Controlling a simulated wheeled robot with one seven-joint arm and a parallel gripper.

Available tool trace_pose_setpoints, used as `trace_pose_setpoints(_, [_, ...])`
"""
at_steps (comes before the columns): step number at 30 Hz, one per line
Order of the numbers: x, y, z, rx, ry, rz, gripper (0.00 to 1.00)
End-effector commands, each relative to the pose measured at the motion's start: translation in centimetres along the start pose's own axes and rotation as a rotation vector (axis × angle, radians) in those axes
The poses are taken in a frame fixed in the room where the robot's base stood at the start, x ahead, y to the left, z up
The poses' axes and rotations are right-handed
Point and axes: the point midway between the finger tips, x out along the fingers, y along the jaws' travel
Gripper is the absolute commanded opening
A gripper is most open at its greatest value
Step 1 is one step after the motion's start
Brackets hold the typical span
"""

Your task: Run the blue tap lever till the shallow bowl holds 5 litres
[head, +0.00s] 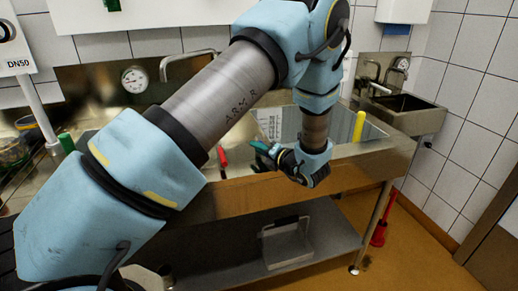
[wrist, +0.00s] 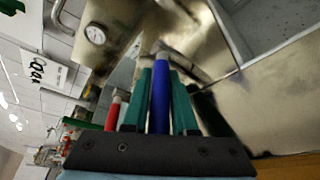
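The blue tap lever (wrist: 160,98) is an upright blue bar with a grey tip in the wrist view. My gripper (wrist: 161,95) has its two green fingers close along both sides of it, and they look shut on it. In the head view my gripper (head: 262,155) is at the front rim of the steel sink counter, and the blue lever is hidden there. A red lever (head: 222,156) stands just left of my gripper; it also shows in the wrist view (wrist: 112,113). I cannot make out the shallow bowl or any water level.
The steel counter (head: 235,195) has a basin (head: 283,122) behind my gripper. A yellow upright piece (head: 359,126) stands at its right. A round dial (head: 134,80) is on the back panel. A second sink (head: 405,105) is at the right wall; a shelf (head: 320,243) lies below.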

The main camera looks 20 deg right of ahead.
Motion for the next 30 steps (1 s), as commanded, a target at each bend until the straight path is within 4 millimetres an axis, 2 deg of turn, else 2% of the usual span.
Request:
trace_pose_setpoints(1, [-0.02, 0.0, 0.0, 0.0, 0.0, 0.0, 0.19])
trace_pose_setpoints(6, [-0.03, 0.01, 0.0, 0.0, 0.0, 0.0, 0.0])
trace_pose_setpoints(30, [-0.06, 0.01, 0.01, 0.0, 0.0, 0.0, 0.0])
